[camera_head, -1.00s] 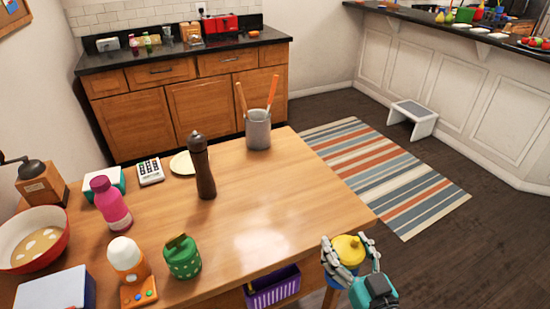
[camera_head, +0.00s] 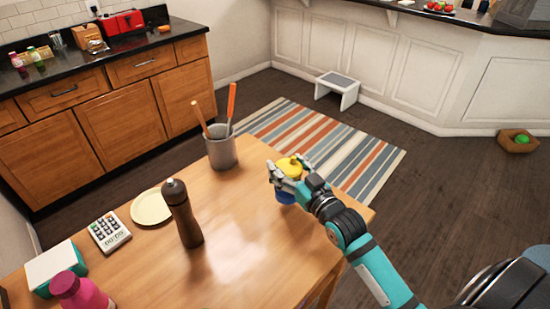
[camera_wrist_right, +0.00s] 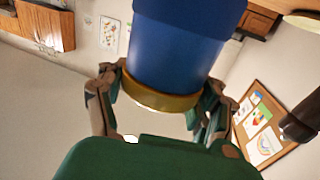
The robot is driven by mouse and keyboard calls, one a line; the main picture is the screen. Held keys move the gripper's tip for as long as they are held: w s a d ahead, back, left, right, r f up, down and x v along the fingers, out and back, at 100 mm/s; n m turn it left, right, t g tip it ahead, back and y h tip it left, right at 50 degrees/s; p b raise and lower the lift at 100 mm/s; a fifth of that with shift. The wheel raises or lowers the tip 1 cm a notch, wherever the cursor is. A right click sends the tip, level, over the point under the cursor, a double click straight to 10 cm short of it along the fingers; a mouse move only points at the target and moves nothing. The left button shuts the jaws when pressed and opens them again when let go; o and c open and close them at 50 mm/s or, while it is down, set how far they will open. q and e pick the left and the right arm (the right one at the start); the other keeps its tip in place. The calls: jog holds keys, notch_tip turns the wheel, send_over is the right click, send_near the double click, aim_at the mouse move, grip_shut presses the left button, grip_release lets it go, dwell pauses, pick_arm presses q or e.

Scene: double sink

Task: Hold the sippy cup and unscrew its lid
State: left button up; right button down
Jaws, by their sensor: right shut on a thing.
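The sippy cup has a blue body (camera_head: 285,197) and a yellow lid (camera_head: 290,165) with a raised top. My right gripper (camera_head: 289,173) is shut on the sippy cup near the right end of the wooden table (camera_head: 258,235). In the right wrist view the blue body (camera_wrist_right: 180,45) and the yellow rim (camera_wrist_right: 158,96) show close up. The fingers of the right gripper (camera_wrist_right: 160,90) are on both sides of the cup at the yellow rim. I cannot tell whether the cup touches the table. My left gripper is not in view.
A grey utensil holder (camera_head: 221,153) stands near the table's back edge. A dark pepper mill (camera_head: 183,214), a cream plate (camera_head: 152,208), a calculator (camera_head: 109,231) and a pink bottle (camera_head: 80,292) are farther left. The table's front middle is clear. A striped rug (camera_head: 330,140) lies beyond the table.

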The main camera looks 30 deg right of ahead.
aim_at(284, 198)
jog(key=w+d+f+p, duration=0.1)
jog(key=w+f, duration=0.3)
jog(key=w, duration=0.4)
jog(key=shift+w+d+f, duration=0.15)
jog(key=shift+d, duration=0.05)
jog(key=shift+f, duration=0.1)
jog(key=shift+c, duration=0.7)
grip_release()
jog(key=s+b, duration=0.1)
jog(key=s, duration=1.1)
jog(key=shift+d, duration=0.45)
